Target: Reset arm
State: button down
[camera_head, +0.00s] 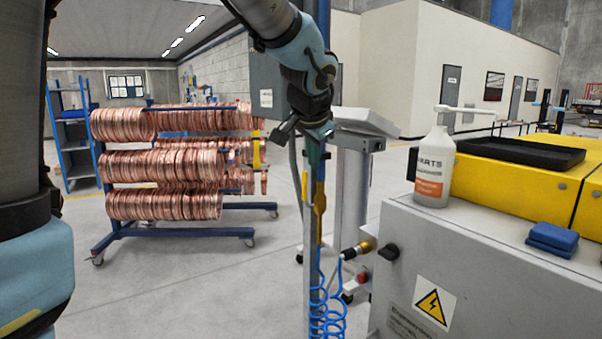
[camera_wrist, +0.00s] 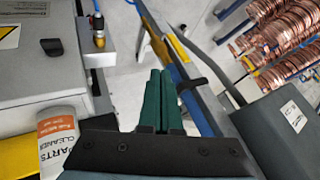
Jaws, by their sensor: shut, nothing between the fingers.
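My gripper (camera_head: 316,158) hangs from my arm near the middle of the head view, in front of a blue-grey post. It points down, and its green fingers are together. In the wrist view the green fingers (camera_wrist: 160,82) are side by side with nothing held between them. They are above the floor and clear of the bottle and the cabinet.
A rack of copper tube coils (camera_head: 165,165) stands at left. A black tray (camera_head: 520,150) lies on yellow housing. A coiled blue hose (camera_head: 326,315) hangs below my gripper.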

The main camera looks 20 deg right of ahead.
jog(key=a+f+n+g+y, duration=0.1)
jog(key=a+f+n, duration=0.2)
jog(key=a+f, duration=0.5)
jog(key=a+f+n+g+y, duration=0.1)
jog(key=a+f+n+y, duration=0.2)
jog(key=a, duration=0.9)
jog(key=s+a+f+n+g, duration=0.1)
jog(key=s+a+f+n, duration=0.2)
jog(key=a, duration=0.4)
jog(key=s+a+f+n+g, duration=0.2)
jog(key=s+a+f+n, duration=0.2)
jog(key=a, duration=0.3)
jog(key=shift+s+f+h, duration=0.3)
jog(key=shift+s+f, duration=0.15)
jog(key=shift+f, duration=0.35)
